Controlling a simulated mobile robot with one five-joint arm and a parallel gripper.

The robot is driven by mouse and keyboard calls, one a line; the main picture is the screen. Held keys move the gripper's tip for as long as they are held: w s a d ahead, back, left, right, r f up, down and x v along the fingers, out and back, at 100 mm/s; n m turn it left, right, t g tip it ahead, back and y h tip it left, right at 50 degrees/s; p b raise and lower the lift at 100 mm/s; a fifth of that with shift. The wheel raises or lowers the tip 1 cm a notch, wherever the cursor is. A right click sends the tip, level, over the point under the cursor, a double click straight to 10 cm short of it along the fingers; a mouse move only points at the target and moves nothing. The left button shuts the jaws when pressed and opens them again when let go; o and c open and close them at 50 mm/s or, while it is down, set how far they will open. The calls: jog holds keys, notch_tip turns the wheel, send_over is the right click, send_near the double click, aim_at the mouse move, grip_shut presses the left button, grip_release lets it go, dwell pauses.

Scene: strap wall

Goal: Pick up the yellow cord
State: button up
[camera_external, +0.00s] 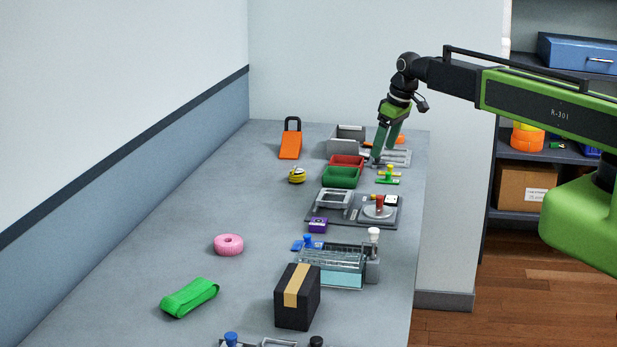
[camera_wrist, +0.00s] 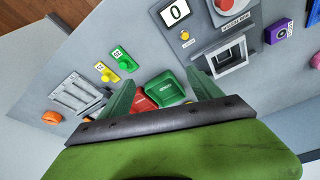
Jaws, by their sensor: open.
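The yellow cord (camera_external: 297,175) is a small coiled bundle with a dark band. It lies on the grey bench, left of the green bin, in the external view.
A green bin (camera_external: 340,177) and a red bin (camera_external: 347,161) stand between my gripper and the cord. An orange wedge-shaped item (camera_external: 290,146) stands behind the cord. A pink ring (camera_external: 228,245) and green strap (camera_external: 189,298) lie nearer the camera. The bench left of the cord is clear.

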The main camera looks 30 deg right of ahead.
jog(key=w+a+r+n+p, duration=0.25)
jog(key=w+a, duration=0.35)
jog(key=w, duration=0.6)
jog(key=t+y, duration=0.1)
send_near(300, 171)
jog(key=b+x, duration=0.1)
jog(key=b, duration=0.2)
jog(key=b+x, duration=0.2)
jog(key=b, duration=0.2)
jog(key=b+x, duration=0.2)
jog(key=b, duration=0.2)
jog(key=shift+s+d, duration=0.2)
jog(key=shift+d, duration=0.1)
jog(key=shift+a+f, duration=0.1)
jog(key=shift+f, duration=0.05)
jog(key=b+x, duration=0.5)
jog(key=shift+w+a, duration=0.2)
jog(key=shift+w, duration=0.05)
jog(key=shift+r, duration=0.2)
jog(key=shift+c, duration=0.4)
jog(key=c, duration=1.4)
